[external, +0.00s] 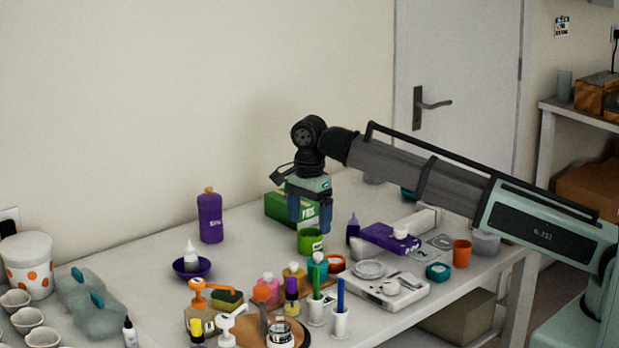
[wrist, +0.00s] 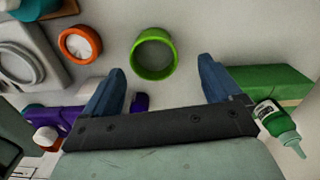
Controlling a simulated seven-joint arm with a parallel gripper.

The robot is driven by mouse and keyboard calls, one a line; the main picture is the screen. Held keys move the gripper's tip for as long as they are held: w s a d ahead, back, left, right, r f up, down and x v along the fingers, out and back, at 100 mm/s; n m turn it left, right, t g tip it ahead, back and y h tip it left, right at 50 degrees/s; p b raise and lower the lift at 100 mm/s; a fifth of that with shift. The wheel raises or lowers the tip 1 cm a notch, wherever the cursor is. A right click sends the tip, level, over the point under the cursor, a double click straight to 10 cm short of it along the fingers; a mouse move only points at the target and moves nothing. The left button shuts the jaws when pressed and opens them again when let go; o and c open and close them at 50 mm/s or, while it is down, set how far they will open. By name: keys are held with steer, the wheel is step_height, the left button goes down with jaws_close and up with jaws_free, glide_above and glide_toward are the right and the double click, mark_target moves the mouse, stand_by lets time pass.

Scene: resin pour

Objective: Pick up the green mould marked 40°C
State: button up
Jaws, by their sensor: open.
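The green mould (external: 310,243) is a small round cup standing upright on the white table, with a pale mark on its side too small to read. In the wrist view the green mould (wrist: 136,64) shows from above as a bright ring with an empty-looking inside. My gripper (external: 310,218) is open and empty, pointing down just above the mould in the external view. In the wrist view my gripper (wrist: 162,66) has its fingers spread, with the mould lying a little beyond the fingertips, between their lines. No contact with the mould shows.
A green box (external: 280,208) stands close behind my gripper. An orange ring (wrist: 64,52) lies near the mould. A purple box (external: 385,238) and a dark purple bottle (external: 353,230) stand to the right. Several bottles and pots crowd the front; the table's back left is clearer.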

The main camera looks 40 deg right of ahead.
mark_target(310, 237)
steer(key=shift+s+a+f, duration=0.1)
steer(key=shift+s+f, duration=0.1)
steer(key=shift+f, duration=1.1)
steer(key=shift+s+a+f, duration=0.1)
steer(key=shift+s+f, duration=0.05)
steer(key=shift+f, duration=1.15)
steer(key=shift+c, duration=0.4)
steer(key=c, duration=1)
